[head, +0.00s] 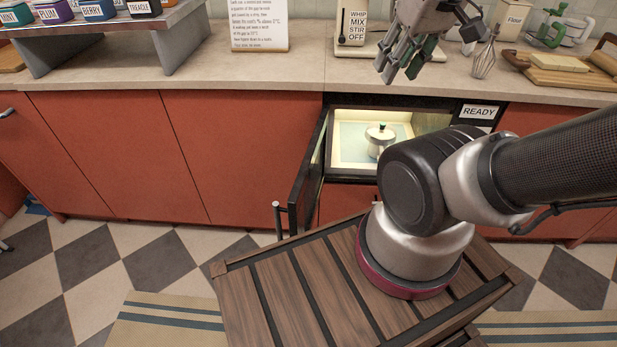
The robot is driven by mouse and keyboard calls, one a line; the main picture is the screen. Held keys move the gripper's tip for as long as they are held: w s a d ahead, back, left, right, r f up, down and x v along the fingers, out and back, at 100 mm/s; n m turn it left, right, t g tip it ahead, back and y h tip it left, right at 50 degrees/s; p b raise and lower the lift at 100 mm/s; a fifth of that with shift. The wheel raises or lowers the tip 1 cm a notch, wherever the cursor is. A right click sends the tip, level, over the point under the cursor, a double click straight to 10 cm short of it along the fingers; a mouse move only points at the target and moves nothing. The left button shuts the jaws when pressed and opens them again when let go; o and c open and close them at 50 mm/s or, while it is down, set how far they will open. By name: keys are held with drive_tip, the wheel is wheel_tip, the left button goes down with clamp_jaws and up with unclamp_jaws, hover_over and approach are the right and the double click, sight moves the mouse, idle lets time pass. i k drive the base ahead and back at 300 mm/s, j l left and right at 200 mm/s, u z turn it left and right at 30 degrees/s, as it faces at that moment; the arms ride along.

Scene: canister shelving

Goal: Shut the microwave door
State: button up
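The microwave (345,177) is built in under the counter, with its lit cavity showing. Its dark door (308,172) stands open, hinged at the left side and swung out toward me, seen nearly edge-on. A small light pot with a green knob (379,140) sits inside the cavity. My gripper (402,72) is up above the counter, well above and apart from the door. Its fingers point down, spread and empty. My arm hides the right part of the cavity.
A READY panel (479,111) is at the microwave's upper right. The counter (200,75) holds a recipe card (259,25), a whisk (485,60) and a board with rolling pin (565,72). Red cabinets (130,150) flank the microwave.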

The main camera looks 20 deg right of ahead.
sight(310, 180)
drive_tip(key=i+j+z, duration=0.1)
drive_tip(key=j+z, duration=0.25)
drive_tip(key=j, duration=0.15)
drive_tip(key=j+z, duration=0.35)
drive_tip(key=j, duration=0.15)
drive_tip(key=j+z, duration=0.35)
drive_tip(key=j, duration=0.2)
drive_tip(key=j+z, duration=0.35)
drive_tip(key=k+l, duration=0.4)
